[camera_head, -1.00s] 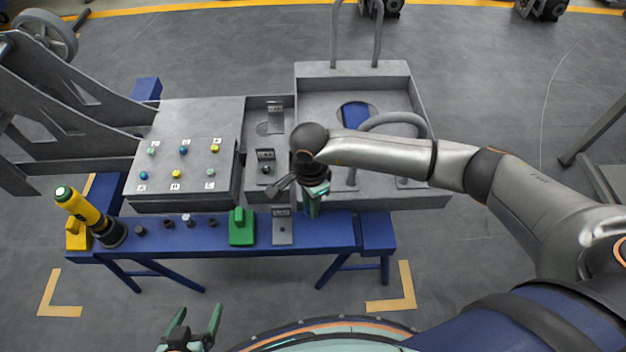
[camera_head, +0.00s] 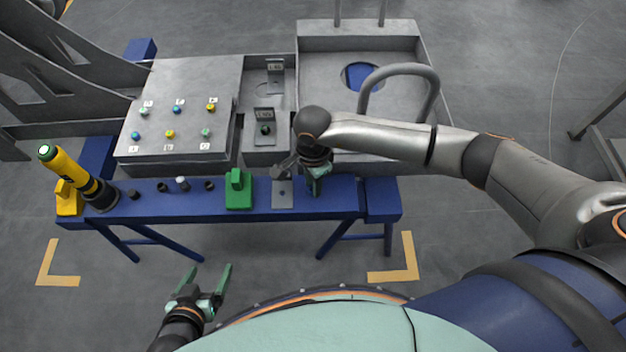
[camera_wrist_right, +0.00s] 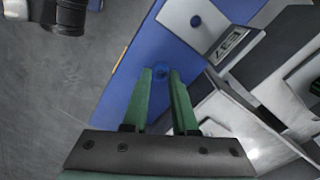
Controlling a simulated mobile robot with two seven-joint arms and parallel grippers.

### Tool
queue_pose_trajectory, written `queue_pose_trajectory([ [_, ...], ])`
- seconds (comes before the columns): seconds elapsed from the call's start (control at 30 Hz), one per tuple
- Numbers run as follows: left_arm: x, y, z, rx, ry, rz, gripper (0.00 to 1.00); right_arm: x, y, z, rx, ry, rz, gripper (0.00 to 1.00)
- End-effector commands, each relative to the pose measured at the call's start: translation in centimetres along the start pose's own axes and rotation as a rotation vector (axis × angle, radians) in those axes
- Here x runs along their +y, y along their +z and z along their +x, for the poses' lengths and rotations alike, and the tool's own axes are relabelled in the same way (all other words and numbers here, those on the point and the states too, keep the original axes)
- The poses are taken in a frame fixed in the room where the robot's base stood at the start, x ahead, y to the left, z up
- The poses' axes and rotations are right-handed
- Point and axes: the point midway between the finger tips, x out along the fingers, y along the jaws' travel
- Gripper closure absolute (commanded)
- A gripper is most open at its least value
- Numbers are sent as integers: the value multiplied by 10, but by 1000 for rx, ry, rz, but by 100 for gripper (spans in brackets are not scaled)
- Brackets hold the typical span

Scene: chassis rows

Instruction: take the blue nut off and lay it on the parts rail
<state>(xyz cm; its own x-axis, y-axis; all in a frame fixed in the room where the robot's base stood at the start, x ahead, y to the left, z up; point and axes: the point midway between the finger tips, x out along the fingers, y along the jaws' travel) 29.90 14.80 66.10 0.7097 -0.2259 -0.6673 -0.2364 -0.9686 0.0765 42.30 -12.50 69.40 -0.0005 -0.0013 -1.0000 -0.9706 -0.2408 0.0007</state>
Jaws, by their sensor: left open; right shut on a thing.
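My right gripper (camera_head: 316,183) is over the right part of the blue bench rail (camera_head: 335,200). In the right wrist view its green fingers (camera_wrist_right: 163,75) are closed around a small blue round piece (camera_wrist_right: 160,70), which looks like the blue nut. The fingers partly hide it, and whether it touches the blue surface cannot be told. My left gripper (camera_head: 200,285) is open and empty, low in front of the bench. Two blue pieces, one at the back (camera_head: 178,108) and one at the front left (camera_head: 135,135), sit among coloured ones on the grey panel.
A green block (camera_head: 238,190) and a grey bracket (camera_head: 282,193) stand on the rail left of my right gripper. Small dark and light pieces (camera_head: 182,184) and a yellow tool (camera_head: 72,175) are further left. A grey tray (camera_head: 320,45) lies behind.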

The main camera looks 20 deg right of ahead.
Motion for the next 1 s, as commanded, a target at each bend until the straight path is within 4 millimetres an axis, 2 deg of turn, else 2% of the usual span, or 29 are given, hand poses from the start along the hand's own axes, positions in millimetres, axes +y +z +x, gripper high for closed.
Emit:
queue_pose_trajectory([
  [0.33, -1, -1, 0, 4, 0, 4, 14, 0, 0, 0, 0, -1, 0, 100],
  [0.93, -3, 16, 8, -10, -2, 4, 14, 0, 0, 12, 0, -1, 0, 100],
  [0.97, -3, 16, 8, -10, -2, 4, 14, 0, 0, 12, 0, -1, 0, 73],
  [1.0, -3, 15, 7, -10, -2, 4, 14, 0, 0, 11, 0, -1, 0, 68],
])
